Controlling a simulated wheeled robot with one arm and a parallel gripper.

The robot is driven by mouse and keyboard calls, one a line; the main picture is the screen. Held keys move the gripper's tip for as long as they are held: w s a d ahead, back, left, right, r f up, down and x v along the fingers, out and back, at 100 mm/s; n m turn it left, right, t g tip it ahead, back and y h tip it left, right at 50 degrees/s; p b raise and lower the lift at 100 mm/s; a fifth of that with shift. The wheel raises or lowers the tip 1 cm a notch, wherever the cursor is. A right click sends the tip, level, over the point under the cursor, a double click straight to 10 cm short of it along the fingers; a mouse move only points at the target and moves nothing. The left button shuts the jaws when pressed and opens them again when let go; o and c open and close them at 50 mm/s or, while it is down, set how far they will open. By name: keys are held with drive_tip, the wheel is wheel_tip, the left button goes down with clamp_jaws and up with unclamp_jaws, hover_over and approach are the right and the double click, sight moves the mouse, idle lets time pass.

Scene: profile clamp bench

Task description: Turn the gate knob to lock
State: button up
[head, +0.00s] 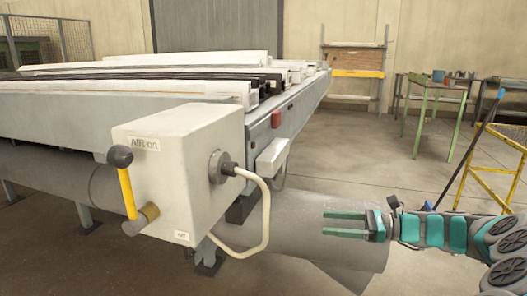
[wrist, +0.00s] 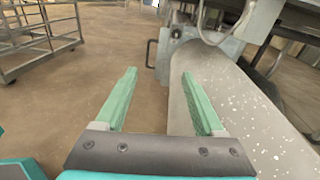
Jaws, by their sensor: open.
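I cannot make out a knob marked as a gate knob or a lock label in either view. In the head view, a white box (head: 190,165) on the bench's near end carries a yellow lever (head: 128,192) with a black ball (head: 120,157) at its top, beside a label "AIR on". A small label (head: 181,236), seemingly "off", sits lower on the box. My gripper (head: 326,223) is open and empty, to the right of the box and apart from it. In the wrist view, my gripper's green fingers (wrist: 158,76) are spread with nothing between them.
A large grey cylinder (head: 320,228) lies low under the bench (head: 60,108), close behind my gripper. A hose (head: 265,215) hangs from the box. A yellow frame (head: 490,175) stands right, and a mesh fence (head: 45,45) at the back left.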

drive_tip(key=s+a+n+g+h, duration=0.3)
drive_tip(key=s+a+n, duration=0.3)
drive_tip(key=s+a, duration=0.3)
drive_tip(key=s+a+n+g+h, duration=0.4)
drive_tip(key=s+a+n, duration=0.15)
drive_tip(key=s, duration=0.55)
drive_tip(key=s+d+f+n+h, duration=0.4)
drive_tip(key=s+d+h, duration=0.1)
drive_tip(key=s, duration=0.5)
drive_tip(key=s+d+f+n+t+h, duration=0.1)
drive_tip(key=s+d+f+n+h, duration=0.3)
drive_tip(key=s, duration=0.5)
drive_tip(key=shift+s+d+f+n+h, duration=0.35)
drive_tip(key=shift+d+f+h, duration=0.2)
drive_tip(key=shift+d, duration=0.5)
